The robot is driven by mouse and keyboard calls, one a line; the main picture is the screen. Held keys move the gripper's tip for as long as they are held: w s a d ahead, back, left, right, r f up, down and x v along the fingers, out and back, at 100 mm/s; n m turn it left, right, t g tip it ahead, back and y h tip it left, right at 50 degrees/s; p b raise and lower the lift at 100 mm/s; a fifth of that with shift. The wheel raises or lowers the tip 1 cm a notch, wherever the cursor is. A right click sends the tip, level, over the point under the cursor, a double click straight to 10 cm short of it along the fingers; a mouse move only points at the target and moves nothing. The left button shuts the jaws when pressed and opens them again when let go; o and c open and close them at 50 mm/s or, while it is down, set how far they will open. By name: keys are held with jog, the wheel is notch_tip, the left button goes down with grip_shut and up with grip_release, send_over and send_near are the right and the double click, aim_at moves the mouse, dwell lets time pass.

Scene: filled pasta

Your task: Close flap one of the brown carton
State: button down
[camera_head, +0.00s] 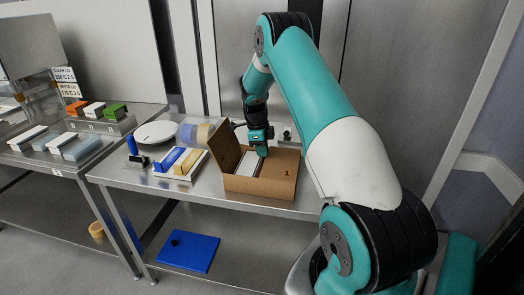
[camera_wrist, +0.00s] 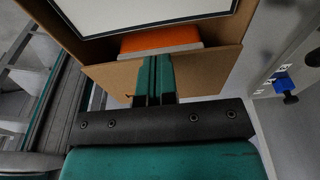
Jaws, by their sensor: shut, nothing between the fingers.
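The brown carton (camera_head: 258,190) stands open on the steel table in the head view. Flap one (camera_head: 284,168), marked "1", lies roughly level over the carton's right part. Another flap (camera_head: 224,146) stands up at the left. A white item (camera_head: 245,163) shows in the gap between them. My gripper (camera_head: 263,151) is shut and empty, pointing down at flap one's inner edge; I cannot tell whether it touches. In the wrist view, my shut fingers (camera_wrist: 155,78) lie over brown cardboard (camera_wrist: 212,72), with an orange and white item (camera_wrist: 160,40) just beyond.
Left of the carton are a tray with blue and yellow boxes (camera_head: 181,163), a white round plate (camera_head: 156,132) and clear tubs (camera_head: 196,133). A blue board (camera_head: 188,251) lies on the lower shelf. Another table (camera_head: 60,165) with boxes stands further left.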

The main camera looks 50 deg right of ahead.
jog(key=w+a+r+b, duration=0.2)
jog(key=w+r, duration=0.4)
jog(key=r, duration=0.3)
jog(key=shift+w+a+r+b, duration=0.25)
jog(key=shift+w+a+b, duration=0.15)
jog(key=shift+a, duration=0.4)
